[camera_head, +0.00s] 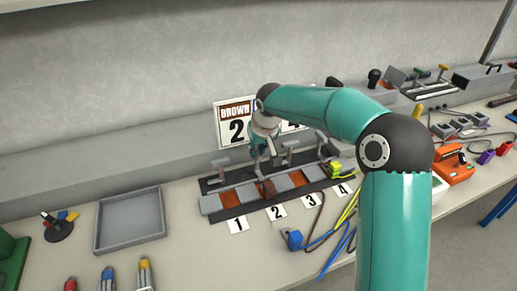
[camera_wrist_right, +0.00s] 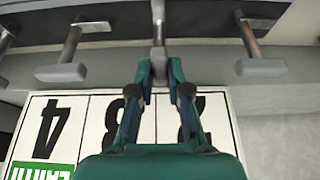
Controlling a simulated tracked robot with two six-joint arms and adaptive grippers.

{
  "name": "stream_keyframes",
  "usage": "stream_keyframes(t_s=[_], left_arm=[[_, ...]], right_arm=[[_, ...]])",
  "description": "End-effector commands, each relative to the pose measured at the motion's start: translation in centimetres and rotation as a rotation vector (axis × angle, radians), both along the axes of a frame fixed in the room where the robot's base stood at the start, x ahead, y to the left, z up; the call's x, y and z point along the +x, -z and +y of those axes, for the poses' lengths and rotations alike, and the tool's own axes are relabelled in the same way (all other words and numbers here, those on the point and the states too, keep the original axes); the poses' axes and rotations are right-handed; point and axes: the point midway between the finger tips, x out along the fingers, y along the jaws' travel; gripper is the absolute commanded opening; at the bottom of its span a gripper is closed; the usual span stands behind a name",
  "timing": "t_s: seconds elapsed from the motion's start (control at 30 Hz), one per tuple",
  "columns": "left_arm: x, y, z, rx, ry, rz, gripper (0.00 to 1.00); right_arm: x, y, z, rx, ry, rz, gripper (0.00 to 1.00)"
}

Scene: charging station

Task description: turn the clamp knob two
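The clamp rack (camera_head: 210,204) lies on the bench with a row of grey T-handled knobs above number cards. Clamp knob two (camera_wrist_right: 159,54) is the second from the left, above card 2 (camera_head: 277,212). My right gripper (camera_head: 265,150) reaches down over it and mostly hides it in the head view. In the right wrist view, the fingers of this gripper (camera_wrist_right: 160,70) flank the grey handle closely on both sides and look shut on it. That handle shows narrow, end-on, while its neighbours lie crosswise. My left gripper is not in view.
Neighbouring knobs one (camera_wrist_right: 262,68) and three (camera_wrist_right: 62,72) stand on either side of the gripper. A sign reading BROWN 2 (camera_head: 236,124) stands behind. A grey tray (camera_head: 131,220) sits left. Blue and yellow cables (camera_head: 335,250) lie right of the rack's front.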

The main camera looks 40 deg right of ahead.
Motion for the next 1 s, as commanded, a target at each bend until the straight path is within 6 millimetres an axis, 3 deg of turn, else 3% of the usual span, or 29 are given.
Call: stream_keyframes(t_s=[0.03, 0.17, 0.57, 0.77, 1.0], left_arm=[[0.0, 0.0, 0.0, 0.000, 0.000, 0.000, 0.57], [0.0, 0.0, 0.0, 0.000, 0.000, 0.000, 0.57], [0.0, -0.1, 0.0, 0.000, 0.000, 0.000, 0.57], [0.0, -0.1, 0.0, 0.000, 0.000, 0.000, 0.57], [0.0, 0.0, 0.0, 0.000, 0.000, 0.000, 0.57]], right_arm=[[-0.2, 0.2, 0.1, -0.001, -0.003, 0.008, 0.23], [-0.1, 0.1, 0.1, -0.001, -0.002, 0.006, 0.42], [-0.2, -0.5, 0.1, -0.001, -0.001, 0.001, 0.42], [-1.3, -3.2, 0.3, 0.000, 0.000, -0.002, 0.42], [-3.1, -7.7, 0.7, -0.001, -0.001, -0.001, 0.42]])
